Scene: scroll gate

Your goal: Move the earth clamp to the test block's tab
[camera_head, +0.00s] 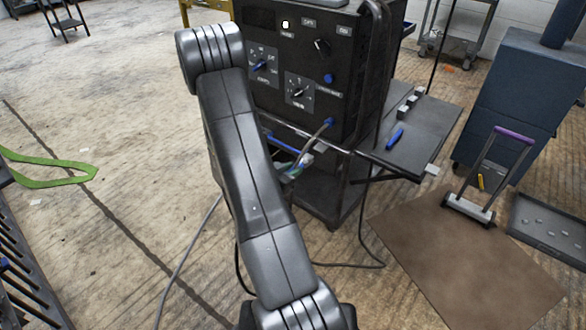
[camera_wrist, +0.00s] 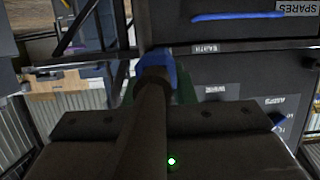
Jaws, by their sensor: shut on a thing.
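In the wrist view, my gripper (camera_wrist: 155,66) is shut on a blue-ended thing (camera_wrist: 155,58), which looks like the earth clamp. A thick dark tube or cable runs from it towards the camera and hides part of the grip. A label reading EARTH is right beside it, on a dark edge. In the head view, my arm covers most of the gripper; only small blue and green bits show beside the arm in front of the black machine (camera_head: 308,75). I cannot make out the test block's tab for certain.
A dark side shelf (camera_head: 425,135) holds a blue tool (camera_head: 394,138). A purple-handled frame (camera_head: 512,134) stands on a brown mat (camera_head: 440,275), beside a dark tray (camera_head: 550,229). A blue cabinet (camera_head: 520,95) stands behind. Cables lie on the floor; the left floor is mostly clear.

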